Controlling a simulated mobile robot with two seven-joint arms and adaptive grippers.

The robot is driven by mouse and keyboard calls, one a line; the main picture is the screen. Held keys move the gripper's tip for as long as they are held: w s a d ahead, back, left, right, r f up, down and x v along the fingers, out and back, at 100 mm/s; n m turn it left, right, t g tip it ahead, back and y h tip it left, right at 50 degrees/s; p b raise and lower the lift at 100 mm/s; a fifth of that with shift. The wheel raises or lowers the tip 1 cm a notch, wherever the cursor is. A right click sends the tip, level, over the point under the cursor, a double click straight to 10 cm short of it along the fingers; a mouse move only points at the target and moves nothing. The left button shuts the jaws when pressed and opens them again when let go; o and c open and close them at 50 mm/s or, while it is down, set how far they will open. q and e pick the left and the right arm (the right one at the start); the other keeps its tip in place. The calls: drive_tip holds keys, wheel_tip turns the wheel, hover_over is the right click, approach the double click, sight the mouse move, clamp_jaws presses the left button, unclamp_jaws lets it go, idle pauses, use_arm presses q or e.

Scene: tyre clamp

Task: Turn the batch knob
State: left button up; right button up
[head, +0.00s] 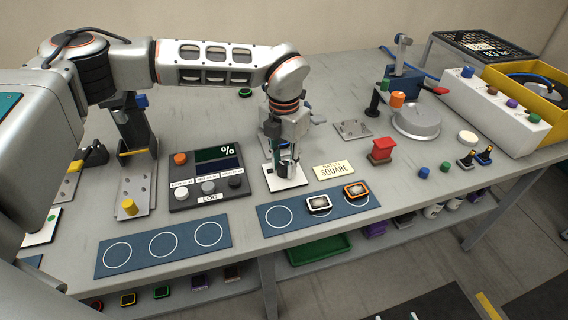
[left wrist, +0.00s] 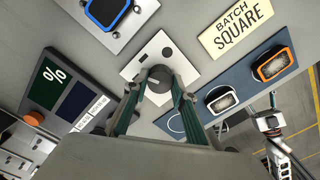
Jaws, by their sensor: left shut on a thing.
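The batch knob (left wrist: 159,82) is a dark round knob with a pale pointer line, on a white plate (left wrist: 140,62) with small printed marks. In the head view the plate (head: 283,184) lies between the log panel and the "BATCH SQUARE" sign. My left gripper (head: 286,168) points down over the plate and hides most of the knob there. In the left wrist view the left gripper's green-sided fingers (left wrist: 155,98) are on both sides of the knob, shut on it.
The "BATCH SQUARE" sign (head: 334,169) stands right of the plate. The log panel (head: 208,182) is on its left. A blue mat (head: 280,217) with an orange-framed and a white-framed item lies in front. A red block (head: 382,150) and a grey disc (head: 416,122) are further right.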

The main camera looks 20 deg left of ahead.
sight(284, 165)
use_arm(q)
drive_tip(key=n, duration=0.3)
drive_tip(key=shift+w+n, duration=0.1)
drive_tip(key=shift+n, duration=0.3)
drive_tip(key=shift+r+n+b, duration=0.1)
drive_tip(key=shift+n+b, duration=0.25)
drive_tip(key=shift+n, duration=1.45)
drive_tip(key=o, duration=1.1)
wheel_tip(284, 165, up, 12)
